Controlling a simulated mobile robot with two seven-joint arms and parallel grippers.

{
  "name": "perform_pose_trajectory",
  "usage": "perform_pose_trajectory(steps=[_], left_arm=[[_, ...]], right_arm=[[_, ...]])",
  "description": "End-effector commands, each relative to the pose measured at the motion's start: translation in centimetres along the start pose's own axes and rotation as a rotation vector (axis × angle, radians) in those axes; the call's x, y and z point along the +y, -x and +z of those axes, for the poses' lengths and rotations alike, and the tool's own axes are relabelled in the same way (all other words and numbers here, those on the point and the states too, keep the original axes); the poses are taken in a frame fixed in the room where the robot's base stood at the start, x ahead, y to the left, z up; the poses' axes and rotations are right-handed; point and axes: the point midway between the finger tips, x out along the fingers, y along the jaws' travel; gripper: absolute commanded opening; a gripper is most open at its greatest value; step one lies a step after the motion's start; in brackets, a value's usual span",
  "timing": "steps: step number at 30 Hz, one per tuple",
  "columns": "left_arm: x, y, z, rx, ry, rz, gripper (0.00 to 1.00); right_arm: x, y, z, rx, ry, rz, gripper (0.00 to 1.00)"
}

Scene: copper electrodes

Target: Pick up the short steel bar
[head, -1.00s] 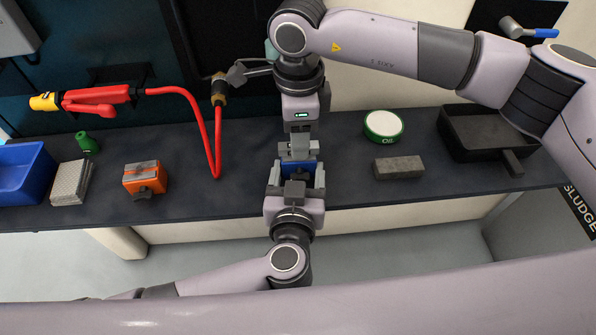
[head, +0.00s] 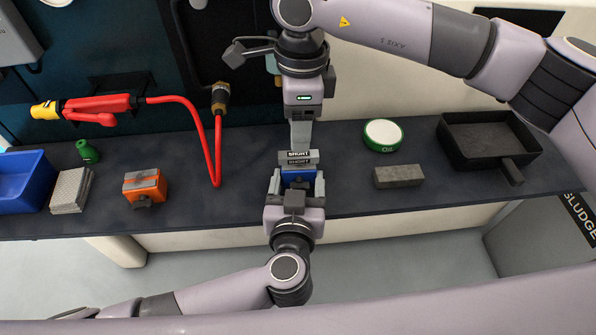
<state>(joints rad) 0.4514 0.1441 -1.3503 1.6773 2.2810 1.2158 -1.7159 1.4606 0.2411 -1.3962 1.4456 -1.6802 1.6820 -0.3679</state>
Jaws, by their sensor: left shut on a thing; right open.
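The short steel bar (head: 312,157) is grey, with "SHORT" lettering on two faces. It lies at the middle of the dark bench, directly beyond a blue block (head: 293,176). I cannot tell whether the bar rests on the blue block or is fixed to it. My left gripper (head: 295,183) is shut on the blue block from the near side. My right gripper (head: 301,142) is open above and behind the bar, its fingers pointing down. Its fingertips end close to the bar's far side; contact is unclear.
An orange block with a grey top (head: 146,186) stands left, near a grey stack (head: 71,190) and a blue bin (head: 22,180). A red hose (head: 216,150) hangs behind. A round green-rimmed tin (head: 383,135), a grey block (head: 399,176) and a black tray (head: 446,139) are right.

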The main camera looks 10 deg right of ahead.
Motion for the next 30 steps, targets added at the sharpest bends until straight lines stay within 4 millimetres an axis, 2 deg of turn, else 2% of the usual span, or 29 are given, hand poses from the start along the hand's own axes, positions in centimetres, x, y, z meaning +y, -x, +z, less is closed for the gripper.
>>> perform_pose_trajectory(steps=[5, 12, 18, 20, 30], left_arm=[[0.0, 0.0, -0.2, 0.005, 0.002, 0.001, 0.22], [0.0, 0.0, -0.2, 0.005, 0.002, 0.001, 0.22], [0.0, 0.0, -0.2, 0.005, 0.002, 0.001, 0.22], [0.0, 0.0, -0.2, 0.005, 0.002, 0.001, 0.22], [0.0, 0.0, -0.2, 0.005, 0.002, 0.001, 0.22]], right_arm=[[0.2, 1.4, -1.1, -0.123, -0.002, 0.024, 0.51], [0.0, 4.0, -3.8, -0.296, -0.009, 0.013, 0.51], [-0.1, 5.1, -5.2, -0.360, -0.014, -0.006, 0.51], [-0.1, 4.8, -5.2, -0.365, -0.014, -0.008, 0.51], [-0.1, -0.1, -3.2, -0.367, -0.016, -0.008, 0.51]])
